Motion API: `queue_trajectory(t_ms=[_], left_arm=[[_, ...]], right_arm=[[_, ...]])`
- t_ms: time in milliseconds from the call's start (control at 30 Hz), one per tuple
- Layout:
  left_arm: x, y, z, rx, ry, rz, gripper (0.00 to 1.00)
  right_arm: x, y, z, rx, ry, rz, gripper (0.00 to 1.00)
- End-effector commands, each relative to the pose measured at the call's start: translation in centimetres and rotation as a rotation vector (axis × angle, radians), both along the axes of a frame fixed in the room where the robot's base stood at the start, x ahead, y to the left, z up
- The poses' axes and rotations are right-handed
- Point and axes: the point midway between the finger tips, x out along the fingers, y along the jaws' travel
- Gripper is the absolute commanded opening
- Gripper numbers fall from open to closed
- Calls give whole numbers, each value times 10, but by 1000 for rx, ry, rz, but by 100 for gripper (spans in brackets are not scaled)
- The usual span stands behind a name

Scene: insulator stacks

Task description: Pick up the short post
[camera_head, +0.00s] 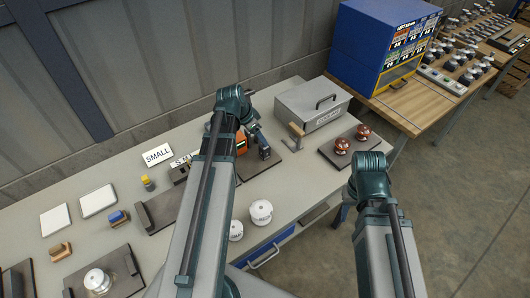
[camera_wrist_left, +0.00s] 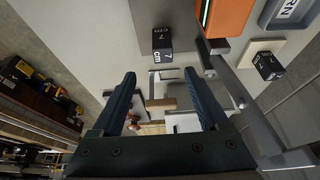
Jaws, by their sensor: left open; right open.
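Two black blocks marked "7 cm" show in the left wrist view. I cannot tell which is the short post. My left gripper (camera_wrist_left: 163,78) is open, its two fingers spread, with no block between them. Both blocks lie beyond its fingertips, one ahead and one to the right. In the head view the left arm reaches over the table and hides part of it. My right gripper (camera_head: 351,194) is by the table's right edge; its jaws barely show, and I see nothing held.
An orange device (camera_wrist_left: 228,16) is close to the blocks. A grey metal box (camera_head: 312,103) and a wooden-handled tool (camera_head: 296,131) are at the back. Red insulators (camera_head: 343,146) stand on a dark plate at right, white ones (camera_head: 261,212) near the front edge.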

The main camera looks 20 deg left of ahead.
Motion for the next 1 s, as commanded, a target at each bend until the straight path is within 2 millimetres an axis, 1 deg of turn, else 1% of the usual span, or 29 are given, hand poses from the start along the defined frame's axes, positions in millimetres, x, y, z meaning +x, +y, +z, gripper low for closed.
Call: queue_trajectory(t_ms=[33, 400, 500, 767, 867, 1000], left_arm=[[3, -1, -12, 0, 0, -1, 78], [21, -12, -63, 0, 1, -1, 78], [24, -14, -68, 0, 1, 0, 78], [25, -14, -70, 0, 1, 1, 78], [27, -14, -77, 0, 1, 1, 78], [33, -14, -93, 0, 1, 1, 78]], right_arm=[[0, 0, -12, 0, 0, 0, 45], [0, 0, -63, 0, 0, -1, 45], [0, 0, -68, 0, 0, -1, 45], [0, 0, -70, 0, 0, -1, 45], [0, 0, -77, 0, 0, -1, 45], [0, 0, -93, 0, 0, -1, 45]])
